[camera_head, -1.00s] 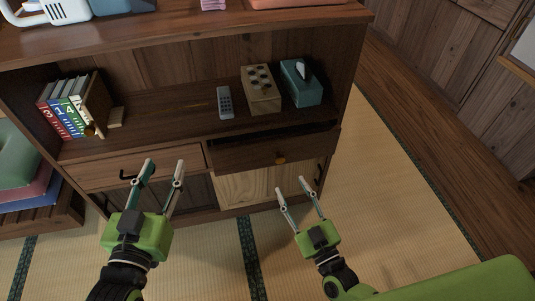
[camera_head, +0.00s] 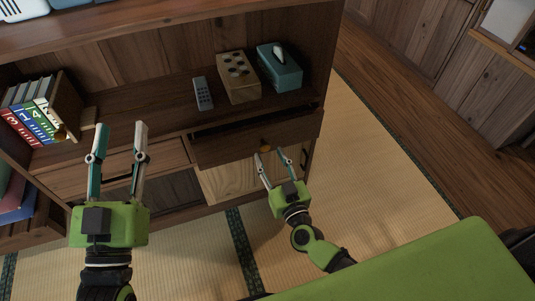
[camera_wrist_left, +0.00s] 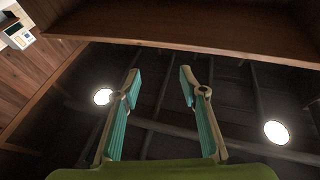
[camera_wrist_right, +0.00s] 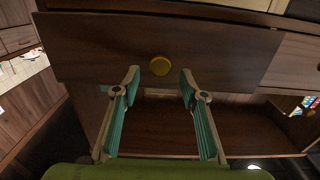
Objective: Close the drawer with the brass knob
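The drawer with the brass knob (camera_head: 232,143) is the right one under the cabinet shelf, and it stands partly open, with a dark gap behind its front. Its brass knob (camera_head: 265,148) shows just beyond my right gripper's fingertips. In the right wrist view the knob (camera_wrist_right: 160,65) lies ahead, centred between the spread fingers. My right gripper (camera_head: 272,150) is open and empty, close to the drawer front; contact cannot be told. My left gripper (camera_head: 119,129) is open and empty, raised in front of the left drawer (camera_head: 75,179).
On the shelf stand a remote (camera_head: 203,93), a dotted wooden box (camera_head: 237,77) and a teal tissue box (camera_head: 280,68). Several books (camera_head: 30,122) stand at the left. Tatami floor (camera_head: 365,150) is clear to the right. A green surface (camera_head: 420,265) fills the lower right.

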